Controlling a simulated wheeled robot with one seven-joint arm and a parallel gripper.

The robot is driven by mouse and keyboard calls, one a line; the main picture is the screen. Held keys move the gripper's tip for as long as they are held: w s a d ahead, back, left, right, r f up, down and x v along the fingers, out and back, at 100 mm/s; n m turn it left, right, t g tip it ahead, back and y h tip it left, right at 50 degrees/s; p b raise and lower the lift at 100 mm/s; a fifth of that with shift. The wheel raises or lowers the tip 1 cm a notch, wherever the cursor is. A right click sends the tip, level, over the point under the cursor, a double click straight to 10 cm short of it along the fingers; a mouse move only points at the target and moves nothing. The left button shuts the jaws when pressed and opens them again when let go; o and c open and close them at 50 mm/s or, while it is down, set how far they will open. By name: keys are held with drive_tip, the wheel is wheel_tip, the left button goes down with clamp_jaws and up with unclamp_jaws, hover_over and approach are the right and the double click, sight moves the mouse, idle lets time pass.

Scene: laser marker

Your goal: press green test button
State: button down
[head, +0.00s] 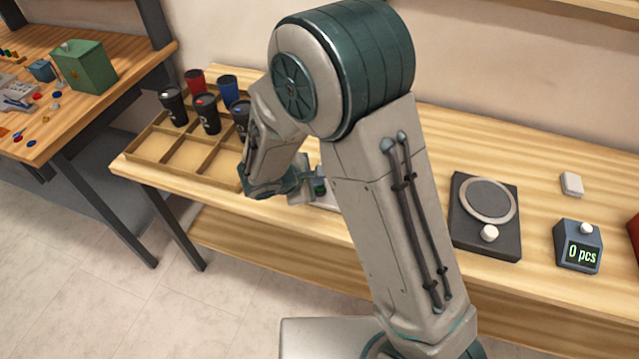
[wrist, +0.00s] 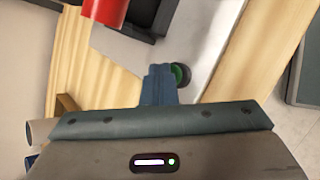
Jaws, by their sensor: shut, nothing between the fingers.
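The green button (wrist: 180,75) sits in a dark round collar on a pale grey panel (wrist: 200,40) in the wrist view. My gripper (wrist: 160,72) is shut and empty, with its blue fingertips just left of the button, partly covering its collar. I cannot tell whether the tips touch it. In the head view the green button (head: 320,187) shows as a small patch beside my gripper (head: 316,178). My arm hides most of the machine there.
A wooden tray (head: 150,155) with several lidded cups stands left on the bench. A dark turntable device (head: 460,228) and a counter reading "0 pcs" (head: 578,245) stand right. A red cylinder (wrist: 107,10) is at the wrist view's top.

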sight(316, 188)
drive_tip(key=shift+r+p, duration=0.45)
drive_tip(key=shift+r, duration=0.45)
drive_tip(key=shift+r+p, duration=1.65)
drive_tip(key=shift+r, duration=0.9)
drive_tip(key=shift+f, duration=0.1)
